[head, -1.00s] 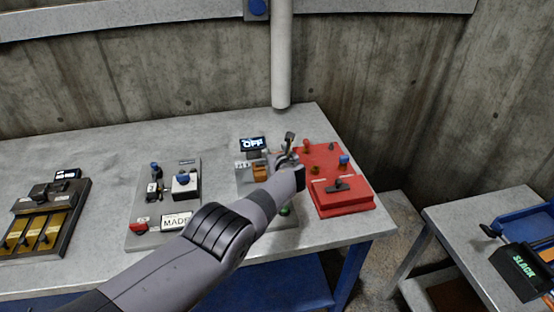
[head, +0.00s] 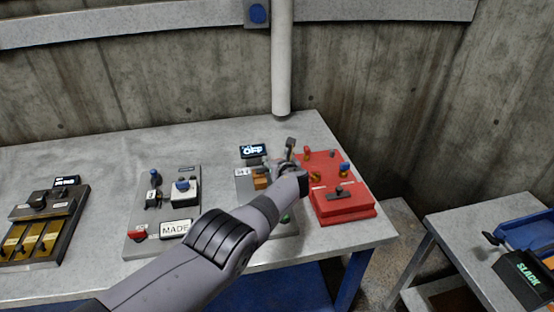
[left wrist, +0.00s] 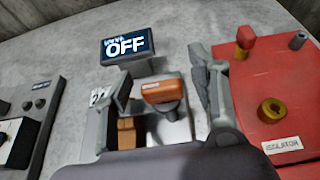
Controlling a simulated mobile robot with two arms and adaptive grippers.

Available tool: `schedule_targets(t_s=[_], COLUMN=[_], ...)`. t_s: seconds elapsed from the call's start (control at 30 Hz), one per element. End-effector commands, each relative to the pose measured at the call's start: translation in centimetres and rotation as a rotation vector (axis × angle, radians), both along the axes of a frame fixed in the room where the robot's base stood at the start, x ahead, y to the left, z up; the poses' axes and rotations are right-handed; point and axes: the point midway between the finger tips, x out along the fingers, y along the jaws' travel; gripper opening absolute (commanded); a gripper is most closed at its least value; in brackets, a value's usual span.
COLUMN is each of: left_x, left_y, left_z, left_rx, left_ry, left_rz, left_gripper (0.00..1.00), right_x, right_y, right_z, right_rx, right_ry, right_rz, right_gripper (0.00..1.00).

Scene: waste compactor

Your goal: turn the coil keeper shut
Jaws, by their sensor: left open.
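An orange turning piece (left wrist: 163,92), which looks like the coil keeper, stands on a grey panel beneath a display reading OFF (left wrist: 127,46). My left gripper (left wrist: 160,100) is open, with one finger on each side of the orange piece. Whether a finger touches it I cannot tell. In the head view the left gripper (head: 279,158) is over the same grey panel (head: 245,188), and my wrist hides much of it. The display also shows in the head view (head: 253,151). The right gripper is not in view.
A red box (head: 342,205) with several knobs stands close on the right; its yellow knob (left wrist: 271,110) is near the right finger. A grey panel with a MADE sign (head: 176,228) lies left. Bare tabletop (head: 108,170) lies farther left.

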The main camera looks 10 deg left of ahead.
Motion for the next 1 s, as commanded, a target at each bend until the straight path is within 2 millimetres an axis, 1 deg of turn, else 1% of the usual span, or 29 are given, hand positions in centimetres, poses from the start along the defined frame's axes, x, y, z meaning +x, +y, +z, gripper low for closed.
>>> schedule_targets(t_s=[0.2,0.33,0.53,0.67,0.9,1.0], left_x=[-0.1,0.0,0.0,-0.1,0.0,0.0], left_y=[0.0,-0.2,-0.3,0.0,0.0,0.0], left_z=[-0.1,0.2,1.3,2.3,6.9,8.3], left_rx=[-0.001,-0.003,-0.006,-0.005,-0.003,-0.002], left_ry=[0.002,0.0,-0.001,-0.001,-0.003,-0.001], left_rz=[0.0,-0.001,0.0,0.002,0.001,0.0], left_gripper=[0.53,0.53,0.53,0.53,0.53,0.53], right_x=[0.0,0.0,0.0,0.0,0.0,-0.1], right_y=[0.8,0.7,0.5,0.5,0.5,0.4], right_z=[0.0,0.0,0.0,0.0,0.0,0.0], right_rx=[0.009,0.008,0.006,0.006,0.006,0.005], right_ry=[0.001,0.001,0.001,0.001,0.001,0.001], right_rz=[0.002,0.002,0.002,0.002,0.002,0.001], right_gripper=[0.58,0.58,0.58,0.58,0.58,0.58])
